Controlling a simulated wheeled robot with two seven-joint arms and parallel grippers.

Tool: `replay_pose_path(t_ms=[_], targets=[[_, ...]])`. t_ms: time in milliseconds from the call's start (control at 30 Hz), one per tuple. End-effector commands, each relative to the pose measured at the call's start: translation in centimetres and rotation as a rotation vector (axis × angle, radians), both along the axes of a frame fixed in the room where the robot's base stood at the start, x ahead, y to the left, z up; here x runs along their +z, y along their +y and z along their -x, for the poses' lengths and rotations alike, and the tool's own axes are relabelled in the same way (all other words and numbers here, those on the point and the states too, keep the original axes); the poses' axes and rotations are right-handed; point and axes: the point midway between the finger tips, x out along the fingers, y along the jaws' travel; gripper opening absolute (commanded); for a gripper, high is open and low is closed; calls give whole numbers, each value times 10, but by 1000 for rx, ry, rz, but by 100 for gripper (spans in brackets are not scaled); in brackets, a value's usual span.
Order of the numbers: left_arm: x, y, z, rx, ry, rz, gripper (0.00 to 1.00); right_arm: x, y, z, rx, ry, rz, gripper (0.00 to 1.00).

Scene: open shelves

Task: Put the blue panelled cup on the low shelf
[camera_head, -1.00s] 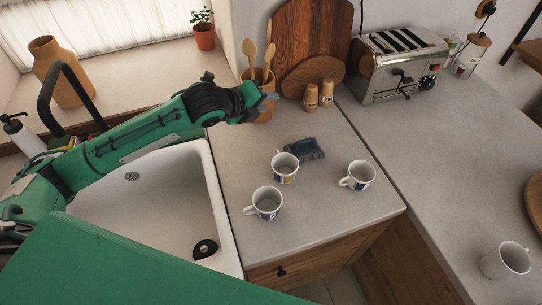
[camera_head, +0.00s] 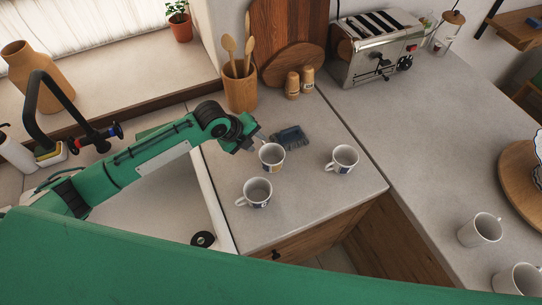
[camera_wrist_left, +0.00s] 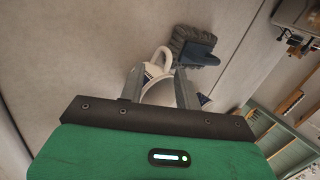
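Three white cups with coloured panels stand upright on the counter: a middle cup (camera_head: 271,158) with blue and yellowish panels, a front cup (camera_head: 257,193) with dark patches, and a right cup (camera_head: 342,159) with a blue panel. I cannot tell for sure which is the blue panelled cup. My left gripper (camera_head: 254,143) is beside and above the middle cup. In the left wrist view its fingers (camera_wrist_left: 160,88) are apart, with a white cup (camera_wrist_left: 157,92), its handle upward, seen between and beyond them. Contact is unclear. My right gripper is out of view.
A dark brush (camera_head: 290,138) lies close behind the middle cup. A utensil pot (camera_head: 239,90), two shakers and a toaster (camera_head: 378,50) stand farther back. The sink is on the left. A wooden wall shelf (camera_head: 520,32) is at top right. More white cups (camera_head: 481,230) stand at lower right.

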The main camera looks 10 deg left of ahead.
Motion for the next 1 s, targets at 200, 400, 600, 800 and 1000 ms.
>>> replay_pose_path(t_ms=[200, 400, 600, 800, 1000], targets=[[-12, -7, -8, 2, 5, 2, 33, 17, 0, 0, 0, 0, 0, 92], [-33, -15, -19, 1, 3, 1, 33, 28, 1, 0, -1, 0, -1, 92], [-43, -19, -22, 0, 0, 0, 33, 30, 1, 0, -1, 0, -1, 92], [-44, -19, -22, 1, -1, -1, 31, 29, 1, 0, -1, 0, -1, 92], [-44, -19, -22, 0, 0, 0, 0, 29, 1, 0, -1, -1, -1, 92]])
